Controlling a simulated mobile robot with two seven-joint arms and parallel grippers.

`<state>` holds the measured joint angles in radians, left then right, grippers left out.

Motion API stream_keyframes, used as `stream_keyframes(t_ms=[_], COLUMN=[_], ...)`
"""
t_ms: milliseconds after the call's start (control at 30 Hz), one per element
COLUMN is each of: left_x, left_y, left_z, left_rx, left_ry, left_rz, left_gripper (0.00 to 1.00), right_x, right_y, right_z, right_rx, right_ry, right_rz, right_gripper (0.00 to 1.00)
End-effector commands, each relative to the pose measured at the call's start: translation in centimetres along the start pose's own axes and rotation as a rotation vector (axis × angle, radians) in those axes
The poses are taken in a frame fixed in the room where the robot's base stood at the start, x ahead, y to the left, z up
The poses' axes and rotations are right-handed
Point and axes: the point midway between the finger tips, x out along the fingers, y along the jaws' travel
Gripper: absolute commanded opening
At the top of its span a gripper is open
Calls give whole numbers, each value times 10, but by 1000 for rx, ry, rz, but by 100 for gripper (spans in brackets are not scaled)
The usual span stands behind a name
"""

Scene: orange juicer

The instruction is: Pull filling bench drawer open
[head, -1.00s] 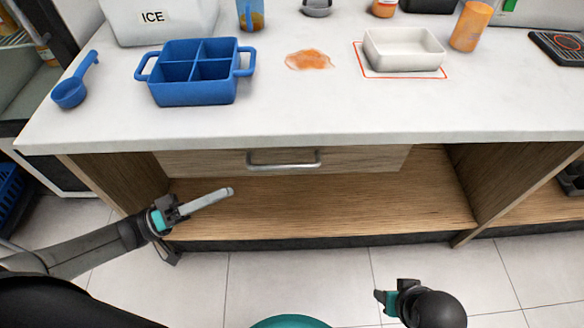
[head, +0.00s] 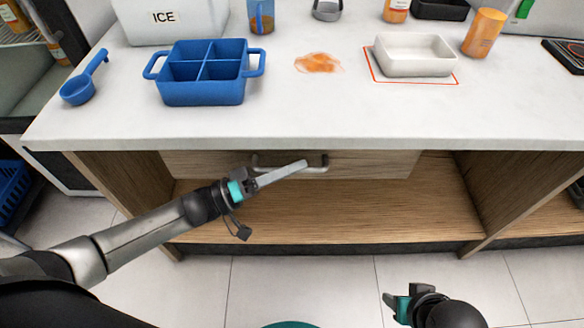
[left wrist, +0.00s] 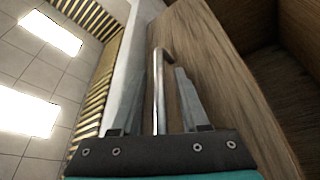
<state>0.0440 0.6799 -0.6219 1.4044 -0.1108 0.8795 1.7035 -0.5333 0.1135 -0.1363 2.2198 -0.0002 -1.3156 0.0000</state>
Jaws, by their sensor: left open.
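The filling bench drawer (head: 385,164) is a wooden front under the white counter and looks closed. Its metal bar handle (head: 318,169) is partly hidden behind my left gripper (head: 303,166) in the head view. In the left wrist view the drawer front (left wrist: 205,60) fills the middle, and the handle (left wrist: 162,75) runs between the two fingers of my left gripper (left wrist: 160,80). The fingers are open, one on each side of the bar, with gaps visible. My right gripper (head: 393,301) is low over the floor, away from the drawer; its jaw opening is unclear.
On the counter (head: 300,125) stand a blue four-part tray (head: 203,95), a blue scoop (head: 78,90), a white dish (head: 413,68) and an orange spill (head: 318,63). An open wooden shelf (head: 340,215) lies below the drawer. The floor in front is clear.

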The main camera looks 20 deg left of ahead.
Motion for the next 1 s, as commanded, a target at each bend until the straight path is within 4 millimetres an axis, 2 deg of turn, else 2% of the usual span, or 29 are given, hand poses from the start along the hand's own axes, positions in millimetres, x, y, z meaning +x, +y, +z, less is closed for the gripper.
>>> stream_keyframes(t_ms=[200, 600, 1000], left_x=[0, 0, -1], left_y=[0, 0, 0], left_z=[0, 0, 0], left_rx=[0, 1, 1], left_ry=[0, 0, 0], left_rz=[0, 0, -1], left_gripper=[42, 0, 0], right_x=[0, 0, 0], right_y=[0, 0, 0], right_z=[0, 0, 0], right_rx=[0, 0, 0], right_ry=[0, 0, -1], right_rz=[1, 0, 0], right_gripper=[50, 50, 50])
